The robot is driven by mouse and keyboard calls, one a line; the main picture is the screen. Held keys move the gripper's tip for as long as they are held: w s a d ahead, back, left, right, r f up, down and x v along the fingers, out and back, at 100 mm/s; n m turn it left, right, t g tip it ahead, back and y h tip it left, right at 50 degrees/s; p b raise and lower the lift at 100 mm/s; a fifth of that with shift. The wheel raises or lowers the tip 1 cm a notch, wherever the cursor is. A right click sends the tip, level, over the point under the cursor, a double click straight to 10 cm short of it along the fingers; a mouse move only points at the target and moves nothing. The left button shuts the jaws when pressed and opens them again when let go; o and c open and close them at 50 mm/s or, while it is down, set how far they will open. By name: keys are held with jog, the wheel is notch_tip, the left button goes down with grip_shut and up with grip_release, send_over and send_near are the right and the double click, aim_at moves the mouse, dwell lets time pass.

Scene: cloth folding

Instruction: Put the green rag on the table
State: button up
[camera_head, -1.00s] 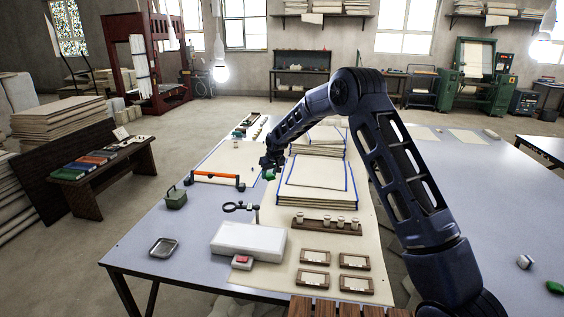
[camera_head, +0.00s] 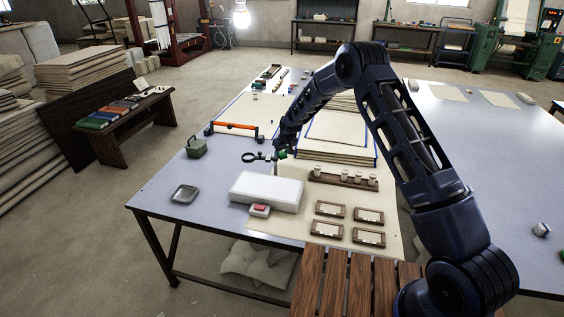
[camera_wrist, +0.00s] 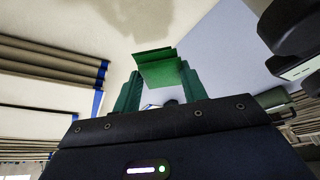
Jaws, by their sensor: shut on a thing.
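My gripper (camera_wrist: 161,74) has green fingers and is shut on the green rag (camera_wrist: 158,67), a small folded piece that sticks out past the fingertips in the wrist view. In the head view the gripper (camera_head: 281,154) hangs above the blue-grey table (camera_head: 218,187), between the stack of cream boards and the stand with a black ring. Only a small green patch shows there; I cannot tell rag from fingers. The wrist view shows the cream sheet and table surface beyond the rag, with a gap below it.
A stack of blue-edged boards (camera_head: 340,150) stands right of the gripper. The black ring stand (camera_head: 252,157), white box (camera_head: 266,191), orange-handled bar (camera_head: 234,126), green box (camera_head: 196,147) and metal tray (camera_head: 184,193) are nearby. Bare table lies between the tray and green box.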

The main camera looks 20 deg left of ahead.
aim_at(282, 166)
jog(key=shift+f, duration=2.65)
jog(key=shift+f, duration=0.1)
jog(key=o, duration=0.9)
jog(key=shift+o, duration=0.2)
jog(key=v, duration=1.2)
